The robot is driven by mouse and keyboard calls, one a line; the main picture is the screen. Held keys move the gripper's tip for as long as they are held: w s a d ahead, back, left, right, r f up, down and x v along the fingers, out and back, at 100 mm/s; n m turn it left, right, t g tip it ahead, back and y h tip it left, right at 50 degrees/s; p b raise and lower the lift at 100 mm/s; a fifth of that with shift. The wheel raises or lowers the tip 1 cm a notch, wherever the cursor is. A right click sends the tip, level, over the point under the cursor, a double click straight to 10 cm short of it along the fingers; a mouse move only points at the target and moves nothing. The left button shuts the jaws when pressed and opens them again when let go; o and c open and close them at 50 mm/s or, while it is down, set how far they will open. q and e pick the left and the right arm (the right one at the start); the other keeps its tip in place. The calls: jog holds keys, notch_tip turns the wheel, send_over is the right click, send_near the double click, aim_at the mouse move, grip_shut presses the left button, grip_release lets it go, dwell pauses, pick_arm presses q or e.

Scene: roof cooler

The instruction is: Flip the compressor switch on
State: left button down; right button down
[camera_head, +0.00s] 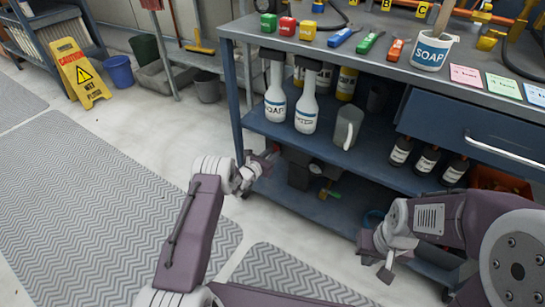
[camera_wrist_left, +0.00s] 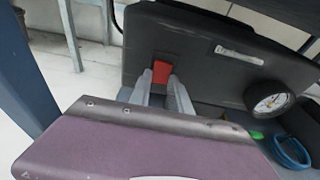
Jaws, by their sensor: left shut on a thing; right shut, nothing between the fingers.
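The compressor (camera_head: 299,172) is a dark unit on the lower shelf of the workbench, partly hidden behind my left gripper (camera_head: 268,160). In the left wrist view, its dark panel (camera_wrist_left: 205,55) carries a red switch (camera_wrist_left: 161,71), a white label and a round gauge (camera_wrist_left: 268,101). The two fingers of my left gripper (camera_wrist_left: 162,88) reach the panel, one on each side of the red switch, and are shut on it. Whether the switch is on or off cannot be told. My right gripper (camera_head: 374,257) is shut and empty, low in front of the bench's right part.
The bench top (camera_head: 470,90) holds tools, coloured blocks and a soap container (camera_head: 432,50). Spray bottles (camera_head: 306,108) and a grey jug (camera_head: 347,127) stand on the shelf above the compressor. A blue bench leg (camera_wrist_left: 32,90) stands close left of my left gripper.

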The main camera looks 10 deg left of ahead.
pick_arm(q)
jog(key=shift+f+t, duration=0.1)
jog(key=shift+t, duration=0.4)
pick_arm(e)
jog(key=shift+f, duration=0.65)
pick_arm(q)
jog(key=c, duration=1.2)
grip_release()
